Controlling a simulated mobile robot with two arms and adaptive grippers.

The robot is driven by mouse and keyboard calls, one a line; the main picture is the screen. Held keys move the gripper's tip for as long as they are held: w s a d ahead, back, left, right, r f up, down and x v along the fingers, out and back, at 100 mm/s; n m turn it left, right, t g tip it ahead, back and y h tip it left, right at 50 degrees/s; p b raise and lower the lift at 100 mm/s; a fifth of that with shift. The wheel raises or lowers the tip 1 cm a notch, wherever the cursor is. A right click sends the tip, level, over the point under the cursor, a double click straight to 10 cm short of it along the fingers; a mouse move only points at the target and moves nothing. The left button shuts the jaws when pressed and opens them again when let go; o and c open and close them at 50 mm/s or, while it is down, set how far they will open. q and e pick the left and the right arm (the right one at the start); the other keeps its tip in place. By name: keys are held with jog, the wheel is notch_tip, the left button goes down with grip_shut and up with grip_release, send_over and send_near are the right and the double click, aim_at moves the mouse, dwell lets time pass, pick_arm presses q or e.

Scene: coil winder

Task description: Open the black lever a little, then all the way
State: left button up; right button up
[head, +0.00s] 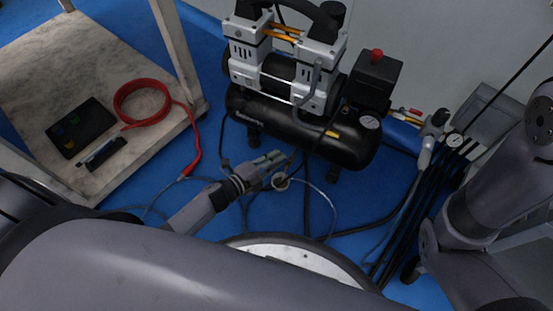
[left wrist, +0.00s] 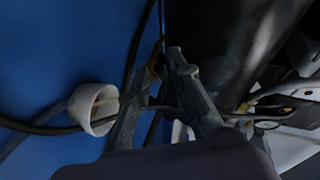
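My left gripper (head: 277,158) is just in front of the lower left part of the black air compressor (head: 310,128). In the left wrist view its two fingers (left wrist: 163,66) have a narrow gap between them, and I see nothing clearly clamped there. A small brass-coloured fitting (left wrist: 154,70) shows at the fingertips, close to the dark tank (left wrist: 215,50). I cannot clearly make out the black lever; it is small, dark or hidden near the fingers. My right arm shows at the right edge of the head view, but its gripper is not visible.
Black hoses and cables (head: 400,215) run over the blue floor. A low table (head: 60,55) with a red hose coil (head: 141,103) stands at left.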

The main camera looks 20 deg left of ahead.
pick_arm(q)
jog(key=v, duration=1.1)
jog(key=shift+r, duration=0.1)
